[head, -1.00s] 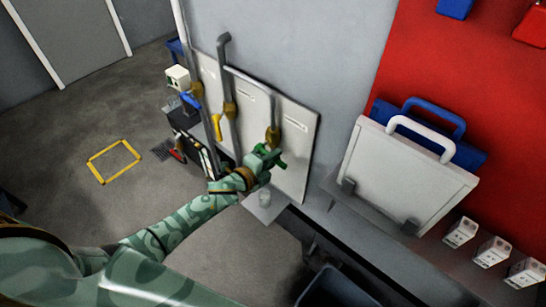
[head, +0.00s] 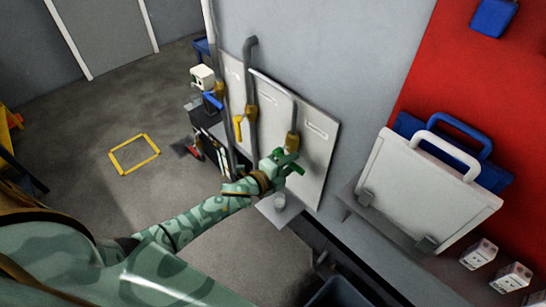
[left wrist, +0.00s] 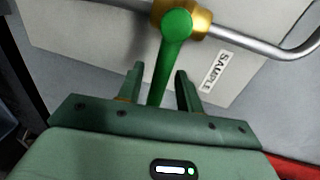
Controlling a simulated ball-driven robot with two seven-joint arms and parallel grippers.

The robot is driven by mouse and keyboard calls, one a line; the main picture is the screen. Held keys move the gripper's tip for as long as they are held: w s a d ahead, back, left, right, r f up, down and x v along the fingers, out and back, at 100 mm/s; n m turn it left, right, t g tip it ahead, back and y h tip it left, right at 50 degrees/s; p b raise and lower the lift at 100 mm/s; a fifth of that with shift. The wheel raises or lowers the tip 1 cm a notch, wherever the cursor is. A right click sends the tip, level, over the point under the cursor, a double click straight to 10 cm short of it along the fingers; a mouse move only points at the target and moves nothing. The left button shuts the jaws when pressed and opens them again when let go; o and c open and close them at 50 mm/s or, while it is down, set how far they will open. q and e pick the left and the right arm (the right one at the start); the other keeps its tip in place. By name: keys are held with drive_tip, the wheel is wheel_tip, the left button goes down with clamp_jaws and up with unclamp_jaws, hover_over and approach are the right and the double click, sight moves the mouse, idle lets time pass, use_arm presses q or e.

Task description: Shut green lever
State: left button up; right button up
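The green lever (left wrist: 171,58) has a round hub on a brass valve and its arm points down between my left gripper's fingers in the left wrist view. My left gripper (left wrist: 160,88) is open, one finger on each side of the lever, with a gap visible on both sides. In the head view my left gripper (head: 284,163) is at the right-hand brass valve (head: 292,141) on the pale panel, and it partly hides the lever there. A SAMPLE label (left wrist: 216,71) is on the panel to the right of the lever. My right gripper is not in view.
A yellow lever (head: 238,128) hangs on a neighbouring pipe to the left. Grey pipes (head: 251,80) run down the panels.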

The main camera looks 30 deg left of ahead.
use_arm(q)
drive_tip(key=v, duration=1.5)
drive_tip(key=shift+s+r+p, duration=0.15)
drive_tip(key=shift+s+p, duration=0.1)
drive_tip(key=shift+p, duration=0.2)
drive_tip(key=shift+a, duration=0.15)
drive_tip(key=s+a+f+n+g+y+b, duration=0.1)
drive_tip(key=s+a+f+n+g+y, duration=0.25)
drive_tip(key=f, duration=0.65)
drive_tip(key=s+a+f+n+g+b, duration=0.1)
drive_tip(key=s+a+f+n+g, duration=0.1)
drive_tip(key=s+f+n, duration=0.45)
drive_tip(key=s+a+f+n+g+y+b, duration=0.1)
drive_tip(key=s+a+f+n+g+y, duration=0.3)
drive_tip(key=f, duration=0.8)
drive_tip(key=s+d+f+n+g+b, duration=0.1)
drive_tip(key=s+d+f, duration=0.2)
drive_tip(key=s+f, duration=0.2)
drive_tip(key=s+d+f+n+g+h+b, duration=0.1)
drive_tip(key=s+d+f, duration=0.3)
drive_tip(key=s, duration=0.5)
drive_tip(key=s+d+f+n+g+h+b, duration=0.1)
drive_tip(key=s+d+f+g+b, duration=0.1)
drive_tip(key=s+f, duration=0.4)
drive_tip(key=shift+s+d+f+n+g+b, duration=0.4)
drive_tip(key=shift+s+d+b, duration=0.15)
drive_tip(key=shift+s+d, duration=0.35)
